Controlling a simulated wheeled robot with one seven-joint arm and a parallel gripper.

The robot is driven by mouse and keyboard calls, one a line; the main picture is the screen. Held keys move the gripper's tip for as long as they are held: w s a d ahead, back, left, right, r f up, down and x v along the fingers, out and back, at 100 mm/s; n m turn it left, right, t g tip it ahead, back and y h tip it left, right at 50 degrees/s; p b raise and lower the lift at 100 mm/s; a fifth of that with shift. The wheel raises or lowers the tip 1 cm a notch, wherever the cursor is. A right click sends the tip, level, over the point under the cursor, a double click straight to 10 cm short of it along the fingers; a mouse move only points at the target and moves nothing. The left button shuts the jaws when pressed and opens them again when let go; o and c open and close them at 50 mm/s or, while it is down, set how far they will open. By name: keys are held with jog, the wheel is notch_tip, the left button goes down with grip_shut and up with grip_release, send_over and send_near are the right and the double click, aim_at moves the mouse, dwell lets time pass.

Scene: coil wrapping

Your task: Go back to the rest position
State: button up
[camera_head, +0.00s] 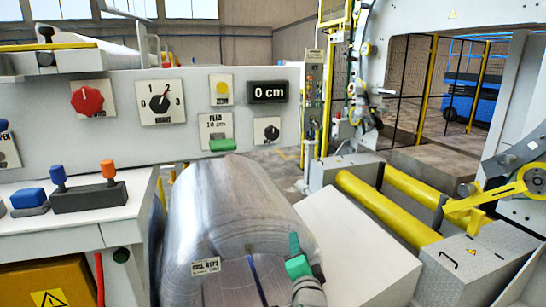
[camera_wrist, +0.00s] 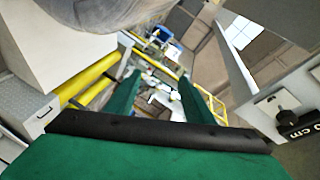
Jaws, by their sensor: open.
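My gripper (camera_head: 297,257) shows at the bottom middle of the head view, in front of the right part of a large wrapped coil (camera_head: 225,205). Its green parts point upward there, and the fingers are small and partly overlapped. In the wrist view my gripper (camera_wrist: 158,88) has two green fingers spread apart with nothing between them. A black bar crosses the green body below them. The coil is shiny grey, with a label (camera_head: 206,266) and a dark blue line on its near face. The coil is not clear in the wrist view.
A control panel (camera_head: 190,105) with a red knob (camera_head: 87,101), dials and a "0 cm" display (camera_head: 267,92) stands behind the coil. A console (camera_head: 90,195) stands left. Yellow rollers (camera_head: 385,210) and a white block (camera_head: 350,240) lie right. Open floor shows behind.

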jog(key=s+f+n+h, duration=0.1)
jog(key=s+f+n, duration=0.6)
jog(key=s+f, duration=1.6)
jog(key=s+a+f+n, duration=0.1)
jog(key=s+a+n, duration=0.2)
jog(key=s, duration=1.1)
jog(key=s+a+n+g, duration=0.1)
jog(key=s+a+n, duration=0.2)
jog(key=s, duration=1.1)
jog(key=shift+a+f+y, duration=0.35)
jog(key=shift+a+y, duration=0.05)
jog(key=shift+a, duration=0.2)
jog(key=shift+s, duration=0.1)
